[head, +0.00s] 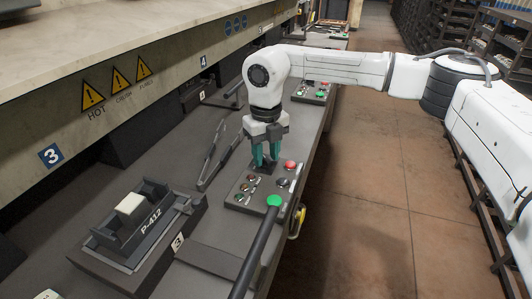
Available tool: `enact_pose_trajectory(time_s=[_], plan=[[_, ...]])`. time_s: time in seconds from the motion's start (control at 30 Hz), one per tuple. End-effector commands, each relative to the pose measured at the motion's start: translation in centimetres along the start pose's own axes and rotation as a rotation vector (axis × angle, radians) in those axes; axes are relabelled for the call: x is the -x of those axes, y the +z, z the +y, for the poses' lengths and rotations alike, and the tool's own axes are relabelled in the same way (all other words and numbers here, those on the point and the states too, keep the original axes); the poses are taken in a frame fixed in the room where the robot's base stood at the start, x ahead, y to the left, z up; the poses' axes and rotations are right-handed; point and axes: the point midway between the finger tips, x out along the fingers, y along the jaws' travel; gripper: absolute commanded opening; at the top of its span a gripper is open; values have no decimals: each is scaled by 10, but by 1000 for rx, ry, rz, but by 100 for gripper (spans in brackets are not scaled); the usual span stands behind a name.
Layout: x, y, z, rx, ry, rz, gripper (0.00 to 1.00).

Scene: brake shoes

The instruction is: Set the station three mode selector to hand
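The station three control panel (240,199) is a grey plate on the bench edge, beside the tag marked 3. It carries a red button (290,165), a green button (274,201), a dark knob (283,183) and several small controls at its left. My gripper (265,165) points down over the far left part of the panel. Its two teal fingers stand apart, with a dark part of the panel just under the tips. I cannot tell whether they touch it. The mode selector's labels and setting are too small to read.
A fixture marked P-412 (157,226) with a pale block (130,204) stands left of the panel. A dark bar (258,245) rises near the panel's front. A grey tong-like tool (212,160) lies left of my gripper. Another panel (314,92) sits farther back.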

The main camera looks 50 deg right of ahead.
Motion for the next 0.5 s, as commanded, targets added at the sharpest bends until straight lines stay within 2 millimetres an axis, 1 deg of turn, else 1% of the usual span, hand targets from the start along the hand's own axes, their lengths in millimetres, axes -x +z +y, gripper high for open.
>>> enact_pose_trajectory(time_s=[0.1,0.33,0.5], plan=[[-3,0,0,0,0,0,38],[-3,0,0,0,0,0,37],[-3,0,0,0,0,0,21]])
